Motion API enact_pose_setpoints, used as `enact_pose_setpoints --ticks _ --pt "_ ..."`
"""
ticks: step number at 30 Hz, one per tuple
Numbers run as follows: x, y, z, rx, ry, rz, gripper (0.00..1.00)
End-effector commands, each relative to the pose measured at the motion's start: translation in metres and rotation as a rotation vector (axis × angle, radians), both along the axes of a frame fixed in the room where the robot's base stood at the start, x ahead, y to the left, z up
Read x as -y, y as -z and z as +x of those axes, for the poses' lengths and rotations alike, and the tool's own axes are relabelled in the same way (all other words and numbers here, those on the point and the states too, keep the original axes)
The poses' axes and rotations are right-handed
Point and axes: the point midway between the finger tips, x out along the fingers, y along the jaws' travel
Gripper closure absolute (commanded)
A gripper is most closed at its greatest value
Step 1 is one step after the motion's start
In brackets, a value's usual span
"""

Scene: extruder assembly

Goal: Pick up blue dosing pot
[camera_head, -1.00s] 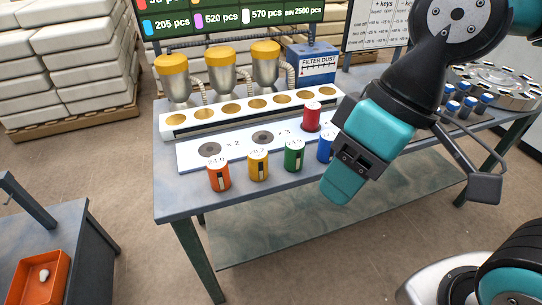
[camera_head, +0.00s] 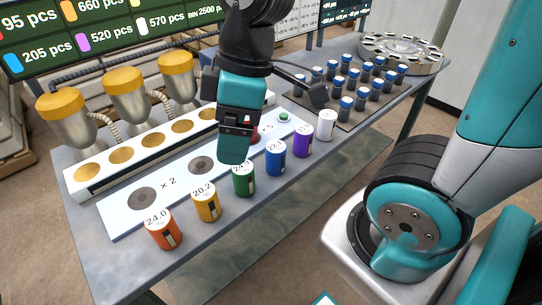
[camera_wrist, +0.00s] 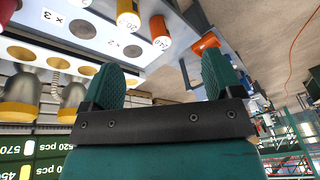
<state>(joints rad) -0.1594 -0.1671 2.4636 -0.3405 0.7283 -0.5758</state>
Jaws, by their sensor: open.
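The blue dosing pot (camera_head: 276,159) stands upright in the front row on the table, between the green pot (camera_head: 243,180) and the purple pot (camera_head: 302,141). My gripper (camera_head: 234,155) hangs above the table, left of the blue pot in the picture and apart from it. It covers part of the red pot (camera_head: 254,132) and overlaps the green pot's top edge. In the wrist view my gripper (camera_wrist: 160,78) has its two fingers wide apart with nothing between them. The blue pot cannot be made out there.
Orange (camera_head: 163,229) and yellow (camera_head: 207,203) pots stand to the left, a white pot (camera_head: 326,124) to the right. A white board (camera_head: 172,180) and a long rack (camera_head: 140,160) lie behind them. Several blue-capped pots (camera_head: 360,95) stand at the back right.

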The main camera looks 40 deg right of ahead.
Motion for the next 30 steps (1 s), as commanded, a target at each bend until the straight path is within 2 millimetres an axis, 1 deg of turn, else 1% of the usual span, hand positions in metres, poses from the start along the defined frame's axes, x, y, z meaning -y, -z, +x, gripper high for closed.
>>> enact_pose_setpoints --ticks 1,2,3,5,6,9,13,16,20,23,30 --pt "0.019 0.007 0.018 0.024 -0.074 -0.036 0.15" --pt "0.031 0.011 0.027 0.040 -0.132 -0.059 0.15" --pt "0.047 0.015 0.038 0.057 -0.210 -0.089 0.15" --pt "0.071 0.023 0.052 0.076 -0.329 -0.132 0.15" --pt "0.086 0.027 0.061 0.084 -0.407 -0.158 0.15" --pt "0.121 0.038 0.075 0.089 -0.582 -0.209 0.15" --pt "0.153 0.048 0.086 0.081 -0.756 -0.247 0.15" --pt "0.166 0.053 0.089 0.075 -0.837 -0.260 0.15" --pt "0.172 0.065 0.090 0.070 -0.880 -0.263 0.15" --pt "0.171 0.084 0.090 0.068 -0.885 -0.261 0.15" --pt "0.170 0.139 0.090 0.068 -0.886 -0.260 0.15"
